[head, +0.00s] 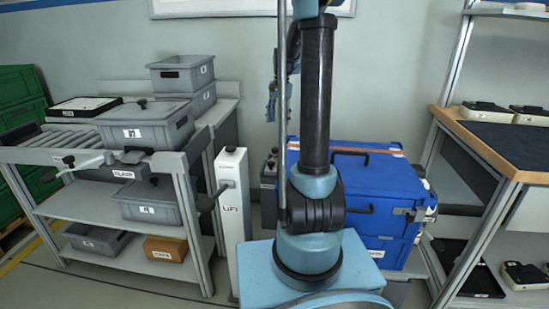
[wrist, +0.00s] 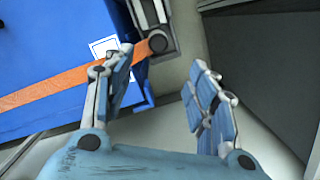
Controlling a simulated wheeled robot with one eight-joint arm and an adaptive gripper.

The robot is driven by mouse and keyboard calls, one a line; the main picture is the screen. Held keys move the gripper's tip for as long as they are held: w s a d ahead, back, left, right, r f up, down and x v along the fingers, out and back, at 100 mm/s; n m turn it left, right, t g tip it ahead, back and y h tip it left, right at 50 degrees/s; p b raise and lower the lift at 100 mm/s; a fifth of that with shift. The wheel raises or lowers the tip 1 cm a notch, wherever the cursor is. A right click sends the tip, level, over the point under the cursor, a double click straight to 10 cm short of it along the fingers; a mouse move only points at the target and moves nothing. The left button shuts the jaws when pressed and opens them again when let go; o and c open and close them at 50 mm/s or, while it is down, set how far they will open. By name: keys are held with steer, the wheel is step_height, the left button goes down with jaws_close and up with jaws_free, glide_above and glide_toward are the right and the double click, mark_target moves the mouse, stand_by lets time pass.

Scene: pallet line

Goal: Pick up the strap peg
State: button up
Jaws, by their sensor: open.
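A dark round knob (wrist: 158,43), which looks like the strap peg, shows in the wrist view at the end of an orange strap (wrist: 45,88), beside a grey metal bracket. My gripper (wrist: 160,62) is open, with one finger left and one right of the knob's line in the picture. Nothing shows between the fingers; I cannot tell how far off the knob is. The left finger overlaps the strap in the picture. In the head view the strap (head: 375,150) crosses the top of a blue case (head: 372,188). My arm hides part of the case, and I cannot make out the peg there.
A white post (head: 232,215) with a black knob stands left of the case. A roller rack (head: 115,209) with grey bins (head: 145,125) is at the left. A wooden-edged bench (head: 500,150) stands at the right. In the wrist view, pale floor shows below the fingers.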

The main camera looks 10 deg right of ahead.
mark_target(275, 148)
steer(key=f, duration=0.5)
steer(key=s+f, duration=0.1)
steer(key=f, duration=0.4)
steer(key=a+f, duration=0.1)
steer(key=f, duration=0.4)
steer(key=shift+s+a, duration=0.1)
steer(key=shift+s, duration=0.05)
jaws_close()
